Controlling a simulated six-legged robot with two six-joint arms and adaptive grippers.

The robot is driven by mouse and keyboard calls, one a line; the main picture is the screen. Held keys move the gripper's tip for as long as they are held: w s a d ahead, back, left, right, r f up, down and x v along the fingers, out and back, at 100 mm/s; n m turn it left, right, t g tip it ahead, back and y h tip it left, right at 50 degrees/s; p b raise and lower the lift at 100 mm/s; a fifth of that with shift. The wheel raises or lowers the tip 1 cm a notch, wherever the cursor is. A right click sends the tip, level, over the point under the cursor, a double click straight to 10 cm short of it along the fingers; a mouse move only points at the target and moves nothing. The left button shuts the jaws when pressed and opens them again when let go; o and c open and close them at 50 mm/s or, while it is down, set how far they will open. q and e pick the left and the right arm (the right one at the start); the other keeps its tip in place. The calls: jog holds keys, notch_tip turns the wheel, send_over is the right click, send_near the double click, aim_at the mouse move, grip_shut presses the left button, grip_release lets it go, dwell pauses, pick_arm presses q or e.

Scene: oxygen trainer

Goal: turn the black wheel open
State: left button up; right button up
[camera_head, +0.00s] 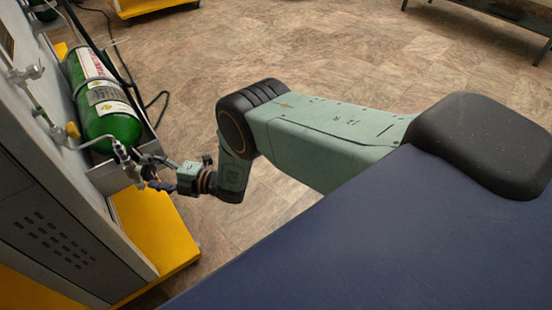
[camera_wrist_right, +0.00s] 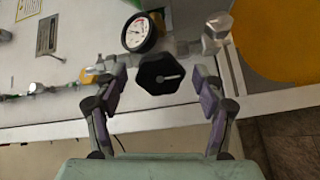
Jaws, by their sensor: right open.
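The black wheel (camera_wrist_right: 165,74), a lobed knob with a pale mark on its face, sits on the panel's pipework in the right wrist view. My right gripper (camera_wrist_right: 160,88) is open, with one finger on each side of the wheel. Gaps show between the fingers and the wheel, and its depth between them is hard to judge. In the head view my right gripper (camera_head: 160,177) is at the fittings below the green cylinder. The wheel cannot be made out clearly there. My left gripper is not in view.
A round gauge (camera_wrist_right: 138,33) sits just above the wheel, and a metal fitting (camera_wrist_right: 216,30) is at its upper right. The green cylinder (camera_head: 112,125) lies against the grey cabinet (camera_head: 60,225). A yellow base (camera_head: 155,230) sticks out below.

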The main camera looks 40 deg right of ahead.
jog(key=m, duration=0.6)
jog(key=shift+m, duration=0.4)
jog(key=m, duration=0.5)
jog(key=shift+m+p, duration=0.3)
jog(key=s+d+f+m+g+h+p, duration=0.35)
jog(key=s+d+m+h+p, duration=0.2)
jog(key=s+d, duration=0.6)
jog(key=s+d+m+g+h, duration=0.2)
jog(key=s+g, duration=0.1)
jog(key=s, duration=0.7)
jog(key=s+d+m+g+h+p, duration=0.1)
jog(key=s+d+m+g+h, duration=0.1)
jog(key=s, duration=0.9)
jog(key=shift+r+g+h, duration=0.4)
jog(key=shift+g+h, duration=0.05)
jog(key=shift+h, duration=0.1)
jog(key=shift+m, duration=0.25)
